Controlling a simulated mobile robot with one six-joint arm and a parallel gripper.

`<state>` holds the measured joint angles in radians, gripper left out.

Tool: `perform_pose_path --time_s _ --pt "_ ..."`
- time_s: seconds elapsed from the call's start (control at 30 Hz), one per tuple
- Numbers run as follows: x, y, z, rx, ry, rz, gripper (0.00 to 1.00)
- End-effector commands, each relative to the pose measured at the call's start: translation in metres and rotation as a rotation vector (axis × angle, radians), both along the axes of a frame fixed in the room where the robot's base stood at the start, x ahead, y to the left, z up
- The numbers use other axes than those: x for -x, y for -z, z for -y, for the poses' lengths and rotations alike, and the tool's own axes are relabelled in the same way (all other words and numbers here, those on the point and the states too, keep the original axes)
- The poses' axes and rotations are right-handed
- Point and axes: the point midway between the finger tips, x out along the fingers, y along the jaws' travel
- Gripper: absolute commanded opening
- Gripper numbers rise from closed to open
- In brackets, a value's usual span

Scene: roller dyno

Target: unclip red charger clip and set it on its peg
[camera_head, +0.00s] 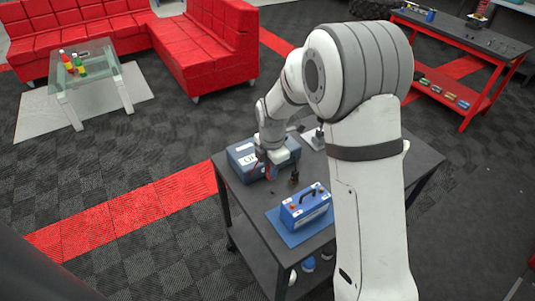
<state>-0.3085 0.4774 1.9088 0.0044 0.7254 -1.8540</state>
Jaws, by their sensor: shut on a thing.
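My gripper (266,166) is small in the view, over the front of the grey-blue charger box (241,151) at the table's back left. It is shut on the red charger clip (268,172), of which only a little red shows by the fingers. The blue battery (306,206) stands on a blue mat (287,231) to the right and nearer, apart from my gripper. A small dark upright thing (294,178) stands between the charger and the battery; I cannot tell whether it is a peg or another clip. The red clip's peg cannot be made out.
The dark work table (245,205) has bare top at its left front. My arm hides much of its right side. A red bench with tools (470,38), a red sofa (205,55) and a glass table (88,62) stand farther off.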

Motion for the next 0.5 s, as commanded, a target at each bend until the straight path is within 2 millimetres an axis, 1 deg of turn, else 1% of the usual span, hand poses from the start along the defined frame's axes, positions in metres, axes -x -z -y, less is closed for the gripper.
perform_pose_path --time_s 0.17,0.27,0.5 --pt "0.001 0.009 0.003 -0.001 0.005 0.002 0.0" --pt "0.001 0.017 0.003 -0.001 0.005 0.001 0.0" --pt "0.002 0.045 0.002 -0.001 0.002 0.001 0.0"
